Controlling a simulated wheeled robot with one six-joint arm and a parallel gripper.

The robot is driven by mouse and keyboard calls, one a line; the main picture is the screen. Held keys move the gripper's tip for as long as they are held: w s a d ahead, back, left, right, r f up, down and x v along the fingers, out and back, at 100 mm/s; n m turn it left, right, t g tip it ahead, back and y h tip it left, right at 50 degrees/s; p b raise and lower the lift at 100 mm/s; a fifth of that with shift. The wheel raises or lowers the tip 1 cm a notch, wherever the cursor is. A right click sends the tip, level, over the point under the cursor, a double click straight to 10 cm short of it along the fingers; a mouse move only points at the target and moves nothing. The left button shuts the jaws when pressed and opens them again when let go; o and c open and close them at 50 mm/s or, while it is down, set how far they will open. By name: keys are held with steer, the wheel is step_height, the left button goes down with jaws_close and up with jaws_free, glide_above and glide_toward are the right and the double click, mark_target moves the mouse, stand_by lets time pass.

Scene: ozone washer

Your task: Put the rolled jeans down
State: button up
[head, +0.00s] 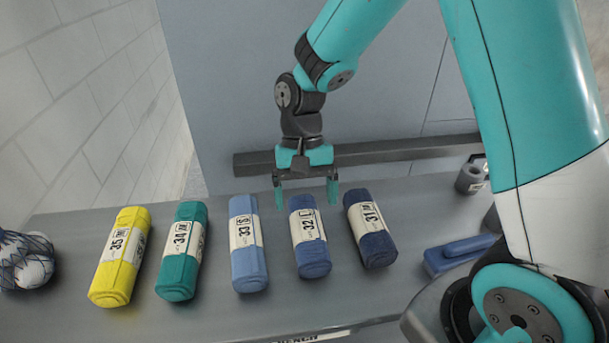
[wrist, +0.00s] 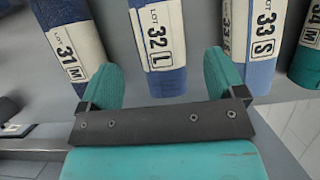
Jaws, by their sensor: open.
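Several rolled jeans lie in a row on the grey bench. The dark blue roll labelled 32 L (head: 312,255) lies second from the right; it also shows in the wrist view (wrist: 158,55). My gripper (head: 306,201) is open and empty at the far end of this roll, seemingly just above it. In the wrist view, my gripper (wrist: 160,62) has its two teal fingers apart, with roll 32 showing between them. To its right in the head view lies the navy roll 31 M (head: 376,247). To its left lies the lighter blue roll 33 S (head: 248,263).
A teal roll 34 (head: 176,275) and a yellow roll 35 (head: 115,278) lie further left. A net of white things (head: 30,262) sits at the far left. A blue brush-like object (head: 455,257) and a grey cylinder (head: 470,179) are at right. A dark rail (head: 410,149) runs behind.

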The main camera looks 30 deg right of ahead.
mark_target(303, 224)
steer(key=v, duration=0.4)
steer(key=shift+a+r, duration=0.1)
steer(key=shift+r, duration=0.3)
steer(key=s+a+r+n+t+y, duration=0.1)
steer(key=s+a+r+n+t, duration=0.1)
steer(key=s, duration=0.6)
steer(key=s+a+r+n+t+y, duration=0.1)
steer(key=s+a+r+n+t, duration=0.1)
steer(key=s+a+r+n, duration=0.2)
steer(key=s+r+n, duration=0.3)
steer(key=s+n, duration=0.1)
steer(key=shift+s+n+y, duration=0.25)
steer(key=shift+n+y, duration=0.15)
